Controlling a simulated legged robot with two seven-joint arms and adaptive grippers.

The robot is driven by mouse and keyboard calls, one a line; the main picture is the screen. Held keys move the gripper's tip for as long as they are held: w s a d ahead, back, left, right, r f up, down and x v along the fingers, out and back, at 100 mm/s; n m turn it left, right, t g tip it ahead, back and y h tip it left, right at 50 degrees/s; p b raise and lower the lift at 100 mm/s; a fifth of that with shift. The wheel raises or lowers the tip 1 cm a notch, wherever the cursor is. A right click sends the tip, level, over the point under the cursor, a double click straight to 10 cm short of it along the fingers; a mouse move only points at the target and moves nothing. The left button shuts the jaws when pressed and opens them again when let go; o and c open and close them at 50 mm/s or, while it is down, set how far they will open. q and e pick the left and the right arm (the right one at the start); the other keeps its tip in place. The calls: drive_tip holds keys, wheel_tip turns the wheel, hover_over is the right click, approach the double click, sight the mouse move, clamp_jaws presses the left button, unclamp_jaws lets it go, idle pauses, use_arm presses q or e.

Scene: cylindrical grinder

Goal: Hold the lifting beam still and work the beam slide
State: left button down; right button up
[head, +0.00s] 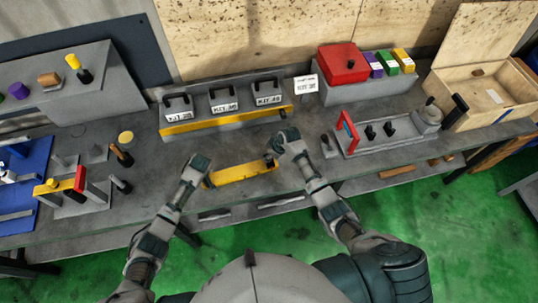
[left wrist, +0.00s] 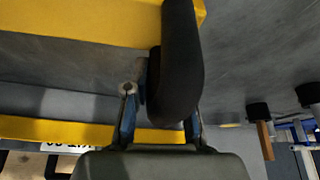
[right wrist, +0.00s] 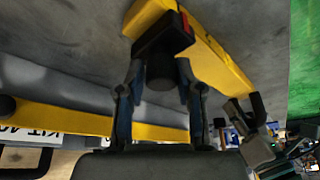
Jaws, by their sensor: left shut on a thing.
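The yellow lifting beam (head: 240,174) lies along the front of the grey bench. My left gripper (left wrist: 160,118) is shut on the black handle (left wrist: 180,60) at the beam's left end; the handle also shows in the right wrist view (right wrist: 257,107). At the beam's right end is a dark slide block with red sides (right wrist: 166,36), bearing a dark round knob (right wrist: 160,72). My right gripper (right wrist: 160,78) is open, with one finger on each side of the knob and narrow gaps visible. In the head view my right gripper (head: 274,159) partly hides the slide.
Behind the beam stands a grey rack (head: 224,121) with a yellow front strip and several kit plates. A grey fixture with a red plate (head: 347,131) stands to the right. Dark-knobbed pegs (head: 121,184) stand to the left. Bare bench lies between.

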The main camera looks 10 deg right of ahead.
sight(256, 165)
clamp_jaws()
drive_tip(key=a, duration=0.6)
drive_tip(key=shift+s+a, duration=0.2)
drive_tip(key=shift+s, duration=0.1)
drive_tip(key=o, duration=0.6)
unclamp_jaws()
drive_tip(key=shift+d, duration=0.1)
drive_tip(key=v, duration=1.2)
use_arm(q)
drive_tip(key=c, duration=0.9)
unclamp_jaws()
use_arm(e)
drive_tip(key=shift+f, duration=0.1)
